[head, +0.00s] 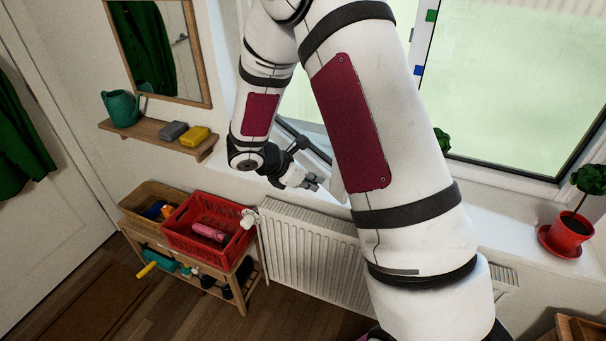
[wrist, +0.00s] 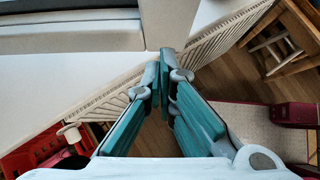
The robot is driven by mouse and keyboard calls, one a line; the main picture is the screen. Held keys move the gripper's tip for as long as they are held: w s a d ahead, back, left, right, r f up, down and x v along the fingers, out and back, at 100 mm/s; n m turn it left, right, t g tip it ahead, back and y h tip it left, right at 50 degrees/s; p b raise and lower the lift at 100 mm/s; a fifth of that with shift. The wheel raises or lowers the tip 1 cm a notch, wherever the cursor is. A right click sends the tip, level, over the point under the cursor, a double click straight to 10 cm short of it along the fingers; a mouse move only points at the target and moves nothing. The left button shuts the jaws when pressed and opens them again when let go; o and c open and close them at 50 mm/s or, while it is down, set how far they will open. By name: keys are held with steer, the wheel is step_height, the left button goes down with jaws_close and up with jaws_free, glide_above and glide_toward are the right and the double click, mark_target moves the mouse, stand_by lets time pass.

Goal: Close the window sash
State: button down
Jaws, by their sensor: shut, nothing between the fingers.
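The window sash is partly hidden behind my arm in the head view. A dark lower frame edge (head: 312,146) shows between my arm links, but I cannot tell how far it stands open. My gripper (head: 318,181) is low at the window, over the sill and just above the radiator. In the wrist view my gripper (wrist: 164,72) has its teal fingers close together with nothing held. A grey frame bar (wrist: 75,40) lies ahead of the fingertips at the upper left. I cannot tell whether the fingers touch it.
The radiator (head: 305,247) hangs below the white sill (head: 500,235). A red pot (head: 570,232) with a plant stands on the sill at right. A red crate (head: 205,228) sits on a low bench at left. A shelf (head: 160,137) holds a watering can (head: 122,108).

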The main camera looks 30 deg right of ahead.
steer(key=shift+w+d+p, duration=0.15)
steer(key=shift+d+p, duration=0.4)
steer(key=shift+d, duration=1.5)
